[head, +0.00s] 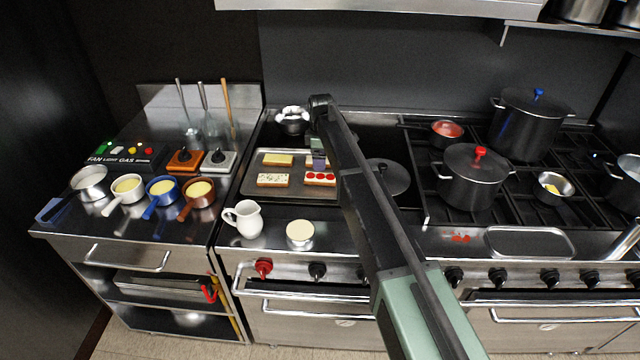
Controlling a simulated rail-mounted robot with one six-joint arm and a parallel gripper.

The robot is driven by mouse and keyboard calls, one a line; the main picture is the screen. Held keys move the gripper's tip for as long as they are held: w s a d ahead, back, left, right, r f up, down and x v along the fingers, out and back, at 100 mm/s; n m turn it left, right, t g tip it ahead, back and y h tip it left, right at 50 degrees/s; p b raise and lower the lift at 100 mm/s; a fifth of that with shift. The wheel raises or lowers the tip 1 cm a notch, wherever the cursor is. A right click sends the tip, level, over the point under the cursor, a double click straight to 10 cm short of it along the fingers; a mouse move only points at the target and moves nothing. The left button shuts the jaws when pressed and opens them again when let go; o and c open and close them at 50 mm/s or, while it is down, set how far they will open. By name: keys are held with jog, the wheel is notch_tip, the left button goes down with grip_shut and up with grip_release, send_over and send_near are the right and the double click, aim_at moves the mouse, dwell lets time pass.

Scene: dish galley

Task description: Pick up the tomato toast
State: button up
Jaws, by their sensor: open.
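The tomato toast (318,180), a slice with a white topping and red pieces, lies at the front right of a dark baking tray (295,191) in the head view. My arm crosses close to its right end. My gripper (319,164) is open and hangs over the tray, just behind or above the tomato toast. Its fingers are small and partly hidden by my arm, and I cannot tell whether they touch anything. A speckled toast (272,180) lies to the left, and a plain yellow toast (277,159) lies behind that. Another slice behind the gripper is mostly hidden.
A white pitcher (247,219) and a round pale-topped container (300,233) stand in front of the tray. A pot (292,120) stands behind it, and a dark lid (388,177) lies to the right. Several small pans line the left counter (75,228).

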aim_at(321, 176)
notch_tip(321, 176, down, 9)
jog(key=b, duration=0.7)
jog(key=shift+a+r, duration=0.1)
jog(key=shift+r, duration=0.1)
jog(key=shift+s+r, duration=0.1)
jog(key=shift+r, duration=0.15)
jog(key=c, duration=1)
jog(key=shift+p, duration=0.3)
